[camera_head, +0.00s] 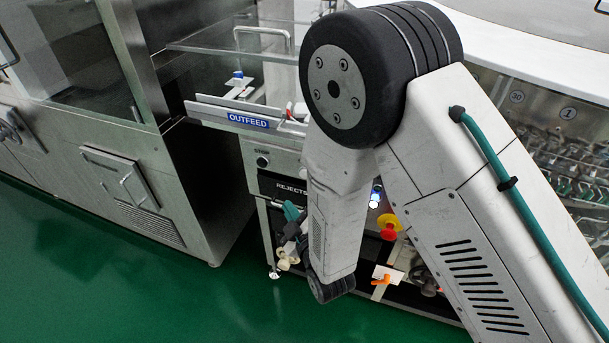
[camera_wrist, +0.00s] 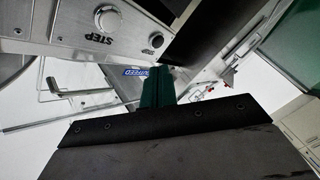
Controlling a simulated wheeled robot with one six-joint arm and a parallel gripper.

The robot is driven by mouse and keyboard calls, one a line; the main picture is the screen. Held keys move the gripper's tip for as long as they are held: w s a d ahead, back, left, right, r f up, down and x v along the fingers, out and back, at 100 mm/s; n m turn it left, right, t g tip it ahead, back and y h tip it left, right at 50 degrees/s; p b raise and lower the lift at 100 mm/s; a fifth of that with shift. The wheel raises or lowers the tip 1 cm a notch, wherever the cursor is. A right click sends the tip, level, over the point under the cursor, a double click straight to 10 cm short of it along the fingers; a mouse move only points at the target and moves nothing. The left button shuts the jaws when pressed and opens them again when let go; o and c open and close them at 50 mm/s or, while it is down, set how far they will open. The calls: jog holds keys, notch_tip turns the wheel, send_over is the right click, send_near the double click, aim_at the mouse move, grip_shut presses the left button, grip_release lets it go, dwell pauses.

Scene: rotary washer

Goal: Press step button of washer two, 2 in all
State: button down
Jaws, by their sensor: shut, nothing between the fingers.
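In the wrist view, a metal panel (camera_wrist: 75,32) carries a round step button (camera_wrist: 108,18) beside the label STEP, which appears turned over. A second round button (camera_wrist: 156,40) sits to its right. My gripper's teal fingers (camera_wrist: 157,84) are shut and empty, below these buttons in the picture and not over the step button. In the head view, my gripper (camera_head: 291,209) is low in front of the machine, partly hidden by my arm. A small round button (camera_head: 262,161) shows on the machine's front; its label is hard to read. No washer number shows near the panel.
An OUTFEED sign (camera_head: 248,120) marks a tray above a REJECTS opening (camera_head: 291,188). A red-and-yellow stop button (camera_head: 389,227) and an orange handle (camera_head: 381,280) are close to my arm. A steel cabinet (camera_head: 130,100) stands left. Green floor (camera_head: 110,270) is clear in front.

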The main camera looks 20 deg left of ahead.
jog(key=w, duration=0.9)
jog(key=shift+d, duration=0.4)
jog(key=shift+w, duration=0.1)
dwell(1.8)
jog(key=shift+w, duration=0.25)
